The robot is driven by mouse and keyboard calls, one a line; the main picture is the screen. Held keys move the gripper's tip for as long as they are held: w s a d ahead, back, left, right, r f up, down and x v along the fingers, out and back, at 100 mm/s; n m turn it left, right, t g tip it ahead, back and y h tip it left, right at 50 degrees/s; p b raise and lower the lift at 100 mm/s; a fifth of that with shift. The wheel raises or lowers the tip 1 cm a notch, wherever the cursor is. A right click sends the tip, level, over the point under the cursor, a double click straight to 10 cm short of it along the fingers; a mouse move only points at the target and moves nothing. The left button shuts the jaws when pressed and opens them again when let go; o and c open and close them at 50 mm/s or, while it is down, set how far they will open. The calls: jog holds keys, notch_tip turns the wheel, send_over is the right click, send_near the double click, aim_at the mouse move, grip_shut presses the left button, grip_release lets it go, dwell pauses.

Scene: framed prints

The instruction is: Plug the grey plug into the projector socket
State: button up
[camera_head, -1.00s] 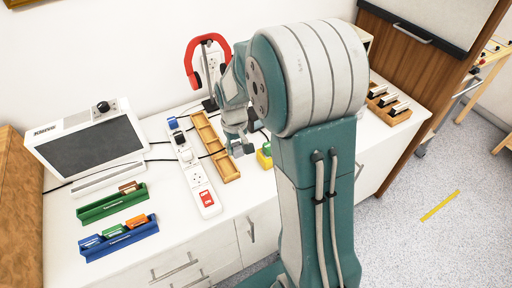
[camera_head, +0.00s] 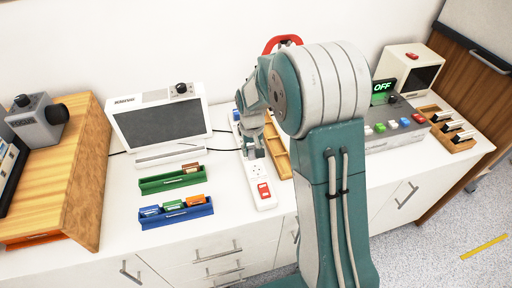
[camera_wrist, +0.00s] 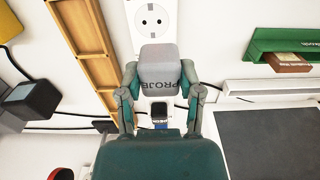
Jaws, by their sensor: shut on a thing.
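My gripper (camera_wrist: 160,92) is shut on the grey plug (camera_wrist: 160,65), a rounded grey block with dark letters "PROJE" partly showing. In the wrist view the plug is just below a free round two-hole socket (camera_wrist: 151,20) in the white power strip (camera_head: 263,191). It overlaps part of the strip, and its prongs are hidden. I cannot tell its height above the strip. In the head view my gripper (camera_head: 253,152) is over the strip, behind its free socket (camera_head: 256,171); the plug is hard to make out there. No projector label shows by the socket.
A wooden compartment tray (camera_head: 284,165) lies right of the strip. A green tray (camera_head: 172,180), a blue tray (camera_head: 176,212) and a monitor (camera_head: 160,127) stand to the left. A black plug-like block (camera_wrist: 30,104) and dark cables show in the wrist view.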

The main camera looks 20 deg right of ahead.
jog(key=shift+f, duration=0.45)
jog(key=d+f, duration=0.1)
jog(key=f, duration=0.1)
jog(key=shift+d+f, duration=0.35)
jog(key=shift+f, duration=0.05)
jog(key=shift+a+f, duration=0.15)
jog(key=shift+f, duration=0.35)
jog(key=shift+a+f, duration=0.2)
jog(key=shift+a, duration=0.25)
jog(key=shift+d, duration=0.4)
jog(key=shift+a, duration=0.4)
